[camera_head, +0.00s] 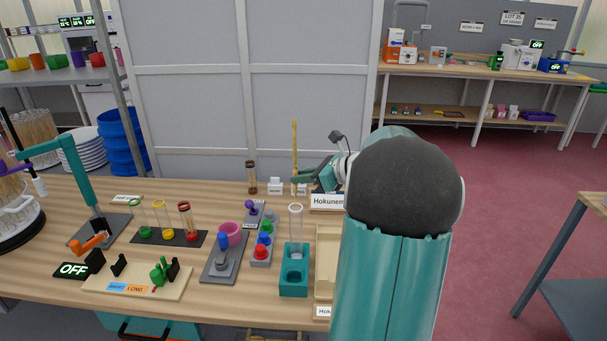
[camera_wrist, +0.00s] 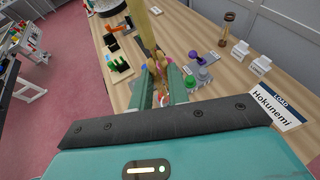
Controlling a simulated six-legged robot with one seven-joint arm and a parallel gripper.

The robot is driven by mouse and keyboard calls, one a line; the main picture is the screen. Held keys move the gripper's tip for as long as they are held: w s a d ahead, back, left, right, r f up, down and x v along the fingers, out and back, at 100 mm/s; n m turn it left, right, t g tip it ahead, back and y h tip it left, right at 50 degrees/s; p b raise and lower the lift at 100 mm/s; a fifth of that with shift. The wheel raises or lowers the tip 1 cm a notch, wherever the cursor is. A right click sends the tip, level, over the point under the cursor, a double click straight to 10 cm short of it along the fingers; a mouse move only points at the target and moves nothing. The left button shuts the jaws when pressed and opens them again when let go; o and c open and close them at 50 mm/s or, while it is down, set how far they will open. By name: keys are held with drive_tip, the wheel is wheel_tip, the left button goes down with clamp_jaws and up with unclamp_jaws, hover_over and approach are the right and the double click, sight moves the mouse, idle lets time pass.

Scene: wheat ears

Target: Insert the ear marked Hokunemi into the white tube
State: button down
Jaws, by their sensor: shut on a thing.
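My gripper (camera_head: 299,180) is shut on a yellow wheat ear (camera_head: 295,150), which stands upright above the table at the back. The ear also shows in the wrist view (camera_wrist: 142,28), rising from between the fingers (camera_wrist: 162,88). A card (camera_head: 327,201) reading Hokunemi stands just below and right of my gripper, and it shows in the wrist view (camera_wrist: 275,110). A clear tube with a whitish rim (camera_head: 296,232) stands upright in a teal holder (camera_head: 293,285), in front of my gripper and apart from the ear. I cannot see inside the tube's lower part.
Tubes with green, yellow and red rims stand on a black rack (camera_head: 170,238) at left. A grey stand with a pink cup (camera_head: 229,234) and several coloured knobs lie nearer. A pale tray (camera_head: 325,262) is right of the teal holder. A brown-capped tube (camera_head: 251,178) stands at the back.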

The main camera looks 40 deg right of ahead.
sight(298, 204)
drive_tip(key=shift+f, duration=4.5)
drive_tip(key=shift+r, duration=0.15)
